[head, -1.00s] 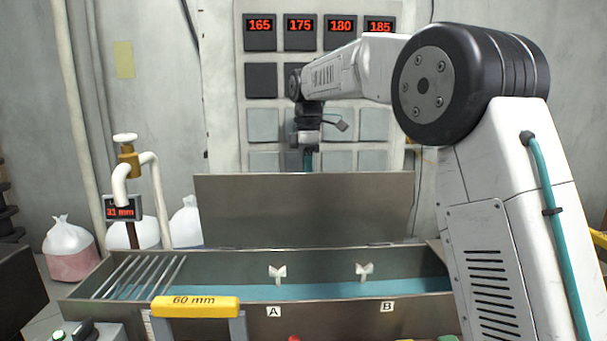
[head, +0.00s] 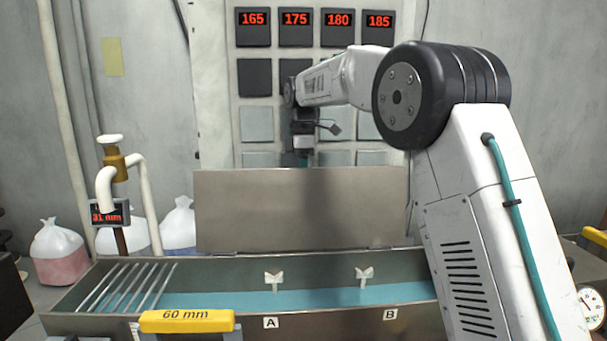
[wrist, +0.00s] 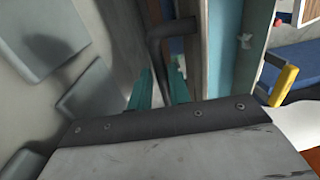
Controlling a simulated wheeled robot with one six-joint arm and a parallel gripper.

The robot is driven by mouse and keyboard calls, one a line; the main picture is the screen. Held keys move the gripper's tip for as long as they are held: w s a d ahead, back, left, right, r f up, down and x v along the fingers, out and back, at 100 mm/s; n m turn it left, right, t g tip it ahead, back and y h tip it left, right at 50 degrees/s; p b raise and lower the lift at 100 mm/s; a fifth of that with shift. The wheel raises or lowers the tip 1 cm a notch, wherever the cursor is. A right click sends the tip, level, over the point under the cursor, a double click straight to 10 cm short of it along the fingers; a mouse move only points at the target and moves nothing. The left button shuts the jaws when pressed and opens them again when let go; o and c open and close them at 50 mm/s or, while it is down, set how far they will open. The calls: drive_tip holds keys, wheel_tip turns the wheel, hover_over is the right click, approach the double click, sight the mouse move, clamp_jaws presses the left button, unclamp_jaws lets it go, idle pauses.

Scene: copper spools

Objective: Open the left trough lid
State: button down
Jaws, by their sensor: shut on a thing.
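The steel trough lid (head: 300,215) stands about upright along the back edge of the trough (head: 290,325). The trough is open and shows blue-green liquid inside. My gripper (head: 303,160) is at the lid's upper edge, on its far side, and its fingertips are mostly hidden by the lid in the head view. In the wrist view my gripper (wrist: 160,85) has its teal fingers either side of the dark bent handle (wrist: 157,45) and is shut on it. The lid's edge-on side (wrist: 192,50) is beside the handle.
Two pale notched supports (head: 274,280) stand in the trough, above labels A and B. A rod rack (head: 125,287) spans its left end. A yellow 60 mm bar (head: 187,320) is in front. A tap (head: 112,150) and bags (head: 58,255) stand left. A panel wall with red displays (head: 317,18) rises close behind.

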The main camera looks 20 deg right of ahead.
drive_tip(key=shift+w+d+f, duration=0.1)
drive_tip(key=shift+w+d, duration=0.05)
drive_tip(key=shift+w, duration=0.15)
drive_tip(key=c, duration=1.5)
unclamp_jaws()
drive_tip(key=shift+w+f, duration=0.2)
drive_tip(key=shift+w, duration=0.05)
drive_tip(key=shift+o, duration=0.2)
drive_tip(key=shift+s+r, duration=0.15)
wheel_tip(320, 180, up, 8)
drive_tip(key=shift+w, duration=0.25)
